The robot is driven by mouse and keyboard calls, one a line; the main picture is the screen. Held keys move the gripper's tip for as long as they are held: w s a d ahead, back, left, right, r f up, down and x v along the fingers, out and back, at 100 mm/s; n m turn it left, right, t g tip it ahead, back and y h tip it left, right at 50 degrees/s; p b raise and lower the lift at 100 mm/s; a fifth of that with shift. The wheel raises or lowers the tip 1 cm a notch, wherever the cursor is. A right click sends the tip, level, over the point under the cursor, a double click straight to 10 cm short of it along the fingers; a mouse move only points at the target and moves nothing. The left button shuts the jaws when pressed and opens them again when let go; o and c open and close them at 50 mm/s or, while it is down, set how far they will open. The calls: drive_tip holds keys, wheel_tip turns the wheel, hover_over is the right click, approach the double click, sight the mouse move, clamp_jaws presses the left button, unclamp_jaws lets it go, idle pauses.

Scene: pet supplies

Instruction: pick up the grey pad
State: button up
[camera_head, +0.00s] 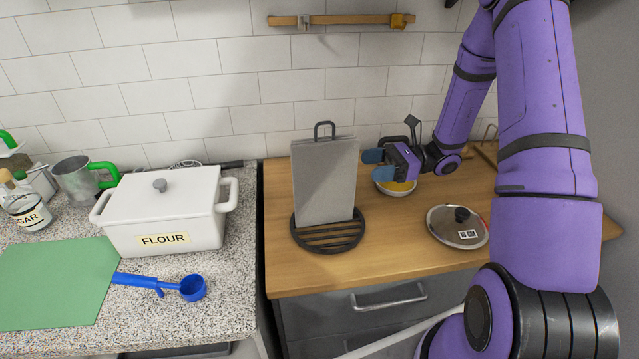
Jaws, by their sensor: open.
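The grey pad (324,185) is a flat rectangular slab standing nearly upright on a round black slatted stand (328,238) with a loop handle at the back. It is on the wooden counter, near its left side. My gripper (373,164), with blue fingertips, points left and sits just right of the pad's right edge in the picture. The gripper is open with nothing visible between the fingers. I cannot tell whether a fingertip touches the pad.
A bowl with yellow contents (397,188) is behind and below my gripper. A pan lid (458,226) lies to the right on the wood. A white flour box (165,208), a blue scoop (192,288) and a green mat (55,283) are left. The front wooden area is clear.

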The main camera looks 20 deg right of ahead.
sight(342, 169)
drive_tip(key=a, duration=0.5)
drive_tip(key=w+a, duration=0.1)
drive_tip(key=a, duration=0.2)
drive_tip(key=shift+a+f, duration=0.1)
drive_tip(key=c, duration=1.1)
